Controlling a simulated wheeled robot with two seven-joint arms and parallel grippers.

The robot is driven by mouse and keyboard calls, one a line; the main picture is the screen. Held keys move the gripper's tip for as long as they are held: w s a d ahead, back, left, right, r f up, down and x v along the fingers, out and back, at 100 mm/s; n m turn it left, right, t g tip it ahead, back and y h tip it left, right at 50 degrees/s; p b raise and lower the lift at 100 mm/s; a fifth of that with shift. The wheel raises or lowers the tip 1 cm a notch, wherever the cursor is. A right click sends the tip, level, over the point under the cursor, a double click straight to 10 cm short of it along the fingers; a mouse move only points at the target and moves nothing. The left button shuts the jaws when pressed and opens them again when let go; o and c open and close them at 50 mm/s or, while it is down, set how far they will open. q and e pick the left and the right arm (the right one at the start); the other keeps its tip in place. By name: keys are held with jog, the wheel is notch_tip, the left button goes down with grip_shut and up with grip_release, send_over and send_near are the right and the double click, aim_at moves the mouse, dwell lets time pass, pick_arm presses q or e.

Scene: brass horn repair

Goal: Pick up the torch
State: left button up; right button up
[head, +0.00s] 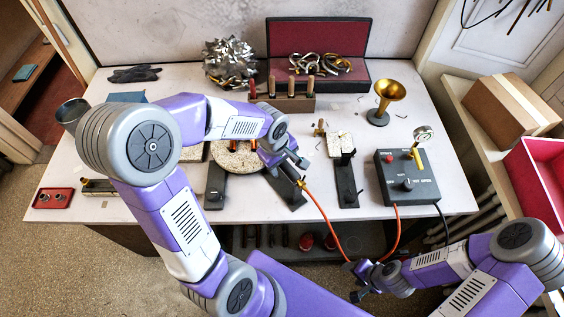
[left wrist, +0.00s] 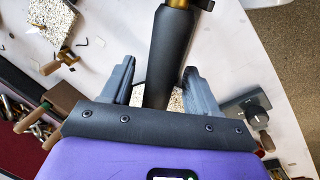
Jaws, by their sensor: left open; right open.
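The torch has a dark grey handle (left wrist: 172,50) and a brass fitting, which shows in the head view (head: 300,184) with an orange hose running from it. My left gripper (head: 288,165) is open over the torch. In the left wrist view the handle lies between the two spread fingers of my left gripper (left wrist: 160,82), with a gap at least on the left side. The handle's lower end is hidden behind the gripper body, and I cannot tell whether a finger touches it. My right gripper (head: 352,281) is open and empty in front of the table's front edge.
A round speckled soldering board (head: 232,160) lies under my left arm. A grey control box (head: 408,178) with a gauge stands at right, joined to the hose (head: 330,228). A brass horn bell (head: 386,98), a wooden tool rack (head: 285,103) and a red-lined case (head: 318,42) stand behind.

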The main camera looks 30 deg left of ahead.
pick_arm(q)
jog(key=shift+r, duration=0.1)
jog(key=c, duration=1.1)
